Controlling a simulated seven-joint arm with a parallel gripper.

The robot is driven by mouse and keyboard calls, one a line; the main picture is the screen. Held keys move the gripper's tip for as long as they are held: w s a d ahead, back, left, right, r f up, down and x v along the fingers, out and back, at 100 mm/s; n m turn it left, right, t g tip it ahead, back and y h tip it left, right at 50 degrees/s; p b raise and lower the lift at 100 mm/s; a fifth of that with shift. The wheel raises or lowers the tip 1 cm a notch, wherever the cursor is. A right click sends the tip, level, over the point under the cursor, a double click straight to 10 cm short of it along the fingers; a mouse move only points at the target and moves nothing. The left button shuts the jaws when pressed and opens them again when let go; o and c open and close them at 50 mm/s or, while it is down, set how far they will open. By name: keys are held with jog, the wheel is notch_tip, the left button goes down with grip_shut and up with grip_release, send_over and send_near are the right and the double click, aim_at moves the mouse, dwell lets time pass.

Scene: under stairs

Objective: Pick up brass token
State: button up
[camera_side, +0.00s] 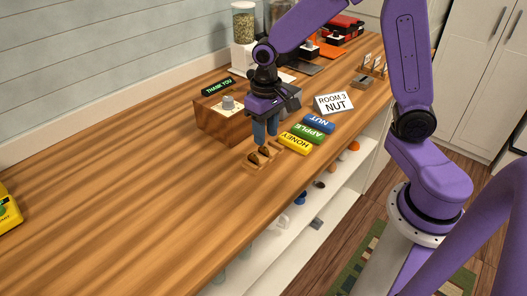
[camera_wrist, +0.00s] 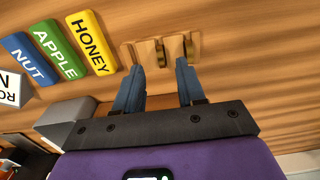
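Two dark brass tokens stand side by side in a small pale wooden holder (camera_side: 277,147) on the counter. In the side view, one token (camera_side: 254,158) is nearer the camera and the other (camera_side: 264,151) is just behind it. My gripper (camera_side: 266,138) points down over the holder with its blue fingers apart and empty. In the wrist view, the left token (camera_wrist: 160,52) appears between the lines of the two fingers of my gripper (camera_wrist: 159,68). The right token (camera_wrist: 188,48) appears beyond the right fingertip. I cannot tell whether the fingertips touch the holder.
Yellow HONEY (camera_side: 295,143), green APPLE (camera_side: 307,133) and blue NUT (camera_side: 319,123) blocks lie beside the holder. A ROOM 3 NUT card (camera_side: 333,103) stands farther back. The counter's left side is largely clear.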

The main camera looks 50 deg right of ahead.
aim_at(265, 148)
jog(key=shift+w+f, duration=0.15)
jog(key=shift+f, duration=2.15)
grip_shut()
jog(key=shift+r, duration=0.85)
jog(key=s+d+r, duration=0.2)
jog(key=s+r, duration=0.9)
jog(key=s, duration=0.3)
jog(key=shift+r, duration=0.2)
